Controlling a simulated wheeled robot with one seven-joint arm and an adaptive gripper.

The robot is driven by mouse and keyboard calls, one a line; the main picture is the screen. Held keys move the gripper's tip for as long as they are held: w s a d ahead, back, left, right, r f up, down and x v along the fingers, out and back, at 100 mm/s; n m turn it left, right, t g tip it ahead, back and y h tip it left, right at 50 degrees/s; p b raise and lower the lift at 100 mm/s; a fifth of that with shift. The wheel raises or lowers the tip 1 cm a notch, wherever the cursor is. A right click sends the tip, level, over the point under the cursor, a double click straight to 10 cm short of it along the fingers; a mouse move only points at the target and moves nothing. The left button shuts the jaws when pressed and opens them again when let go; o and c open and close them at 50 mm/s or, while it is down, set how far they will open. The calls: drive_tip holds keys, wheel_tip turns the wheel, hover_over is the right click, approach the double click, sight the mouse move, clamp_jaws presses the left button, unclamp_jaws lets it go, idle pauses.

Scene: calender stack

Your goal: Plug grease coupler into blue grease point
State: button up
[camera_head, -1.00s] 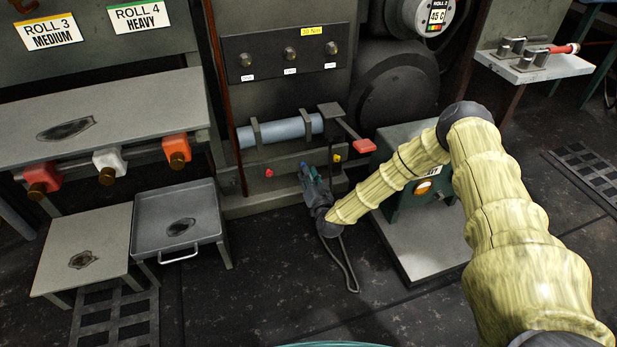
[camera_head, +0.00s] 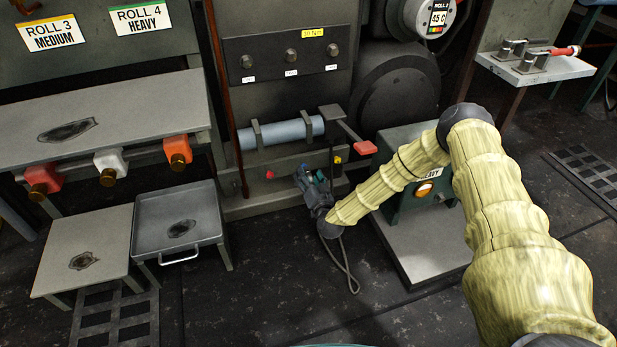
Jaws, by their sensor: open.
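My gripper (camera_head: 312,182) is open in front of the lower panel of the machine, low in the middle of the picture. A small blue spot (camera_head: 304,167) shows at its upper edge; I cannot tell whether this is the blue grease point. A red point (camera_head: 273,174) is on the panel left of the gripper, and a yellow point (camera_head: 338,160) is to its right. A dark hose (camera_head: 346,266) hangs in a loop below my wrist. The grease coupler cannot be made out; the gripper and wrist hide that area.
A light blue roller (camera_head: 288,134) and a red-handled lever (camera_head: 362,147) are just above the gripper. A green box (camera_head: 408,168) stands behind my forearm. A grey tray (camera_head: 180,213) and a low table (camera_head: 75,268) stand left. Dark floor in front is clear.

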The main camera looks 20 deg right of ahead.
drive_tip(key=shift+s, duration=0.1)
drive_tip(key=s+p, duration=0.3)
drive_tip(key=s, duration=0.3)
drive_tip(key=shift+s+p, duration=0.3)
drive_tip(key=shift+s, duration=0.1)
idle(0.6)
idle(0.5)
drive_tip(key=s+a+f+n+g+y+p, duration=0.1)
drive_tip(key=s+a+f+g, duration=0.25)
drive_tip(key=s, duration=0.45)
drive_tip(key=s+a+f+n+g+y, duration=0.1)
drive_tip(key=s+a+f+n+g, duration=0.15)
drive_tip(key=s+a, duration=0.35)
drive_tip(key=s+a+f+n+g+y+p, duration=0.1)
drive_tip(key=s+a+f+g+y, duration=0.2)
drive_tip(key=s, duration=0.6)
drive_tip(key=s+d+r+g+h+p, duration=0.1)
drive_tip(key=s+d+r+g+h, duration=0.15)
drive_tip(key=s, duration=0.65)
drive_tip(key=s+d+r+n+g+h, duration=0.1)
drive_tip(key=s+d+r+g, duration=0.25)
drive_tip(key=s, duration=0.45)
drive_tip(key=s+d+r+g+h+p, duration=0.1)
drive_tip(key=s+d+r+g+h, duration=0.15)
drive_tip(key=s, duration=0.65)
wheel_tip(320, 180, up, 36)
drive_tip(key=y+p, duration=0.1)
drive_tip(key=p, duration=3.6)
drive_tip(key=shift+w+d, duration=0.3)
drive_tip(key=shift+w, duration=0.1)
